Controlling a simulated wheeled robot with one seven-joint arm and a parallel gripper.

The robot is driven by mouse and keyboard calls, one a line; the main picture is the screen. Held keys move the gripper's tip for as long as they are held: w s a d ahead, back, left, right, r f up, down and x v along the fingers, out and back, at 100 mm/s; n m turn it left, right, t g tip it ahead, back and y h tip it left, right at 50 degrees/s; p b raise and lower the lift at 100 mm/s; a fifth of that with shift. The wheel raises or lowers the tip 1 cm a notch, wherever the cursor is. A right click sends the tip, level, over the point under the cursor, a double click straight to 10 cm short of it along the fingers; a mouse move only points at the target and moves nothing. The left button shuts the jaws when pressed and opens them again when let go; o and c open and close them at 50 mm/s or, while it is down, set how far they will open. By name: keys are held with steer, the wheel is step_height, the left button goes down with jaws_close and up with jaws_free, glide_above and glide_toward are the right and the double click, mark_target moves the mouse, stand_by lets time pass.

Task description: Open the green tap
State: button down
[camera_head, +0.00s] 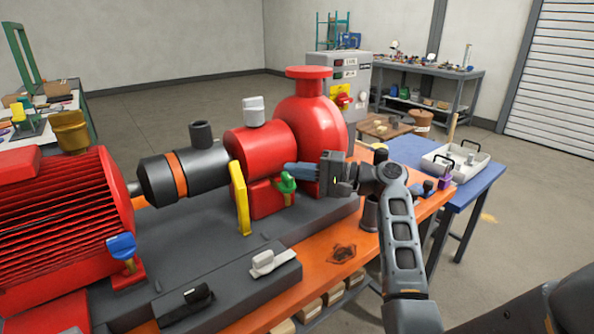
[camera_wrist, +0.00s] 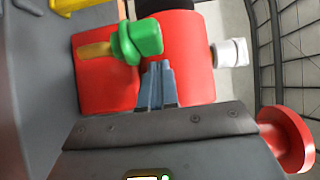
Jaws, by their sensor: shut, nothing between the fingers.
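The green tap (camera_head: 286,183) sits on a short brass stem at the front of the red bearing housing (camera_head: 262,152) of the pump. In the wrist view the green tap (camera_wrist: 138,42) shows its handle and collar, with the brass stem to its left. My gripper (camera_head: 287,169) reaches in from the right with its blue-grey fingers together and empty. In the wrist view the fingertips (camera_wrist: 159,68) lie just below the tap's handle, very close to it. I cannot tell whether they touch it.
A blue tap (camera_head: 121,246) stands by the red motor (camera_head: 65,215) at left. A yellow guard (camera_head: 240,198) stands just left of the green tap. The red pump casing (camera_head: 315,115) rises behind my gripper. Black and white levers (camera_head: 268,262) lie in front.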

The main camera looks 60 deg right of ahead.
steer(key=b+v, duration=0.1)
steer(key=v, duration=0.7)
stand_by(0.6)
